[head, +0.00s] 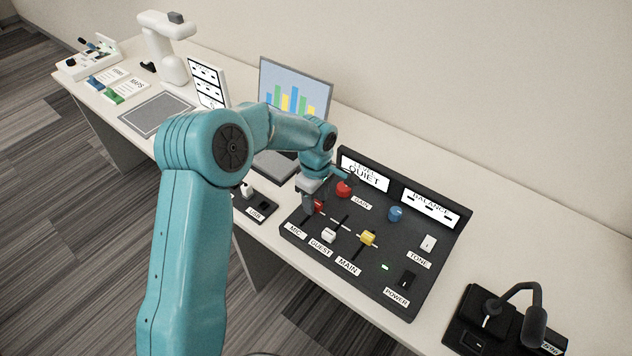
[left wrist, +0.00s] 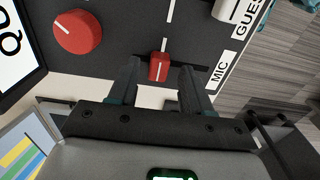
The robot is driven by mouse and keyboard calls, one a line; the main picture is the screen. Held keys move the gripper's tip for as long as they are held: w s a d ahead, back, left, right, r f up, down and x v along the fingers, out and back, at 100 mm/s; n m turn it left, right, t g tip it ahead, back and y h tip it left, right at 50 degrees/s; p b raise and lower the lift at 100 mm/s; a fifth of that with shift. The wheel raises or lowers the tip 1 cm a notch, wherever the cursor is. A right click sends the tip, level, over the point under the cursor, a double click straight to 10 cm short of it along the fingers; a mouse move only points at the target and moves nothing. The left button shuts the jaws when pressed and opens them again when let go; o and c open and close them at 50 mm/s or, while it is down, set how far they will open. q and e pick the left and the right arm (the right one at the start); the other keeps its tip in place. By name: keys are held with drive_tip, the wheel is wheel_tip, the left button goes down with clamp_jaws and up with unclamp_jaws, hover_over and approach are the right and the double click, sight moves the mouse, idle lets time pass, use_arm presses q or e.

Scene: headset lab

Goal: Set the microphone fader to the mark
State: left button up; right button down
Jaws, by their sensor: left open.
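The red MIC fader knob (head: 319,207) sits in its slot at the left of the dark mixing panel (head: 350,215). In the left wrist view the red knob (left wrist: 158,68) lies between the two spread fingers, with a gap on each side. My left gripper (head: 311,203) is open at the knob and partly hides it in the head view. White dashes (left wrist: 170,12) cross the panel beside the knob; one dash ends close to it. The MIC label (left wrist: 220,72) is to its right in the wrist view. The panel's display (head: 364,174) reads QUIET. My right gripper is not in view.
The white GUEST fader (head: 329,235) and yellow MAIN fader (head: 368,238) are close by. A red GAIN knob (head: 344,189) and blue knob (head: 395,214) stand behind. A laptop (head: 295,88) is behind my arm, and a desk microphone (head: 533,325) is at right.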

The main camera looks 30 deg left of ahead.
sight(316, 203)
use_arm(q)
wheel_tip(316, 203, up, 16)
drive_tip(key=shift+s+f, duration=0.15)
drive_tip(key=shift+s, duration=0.05)
idle(0.6)
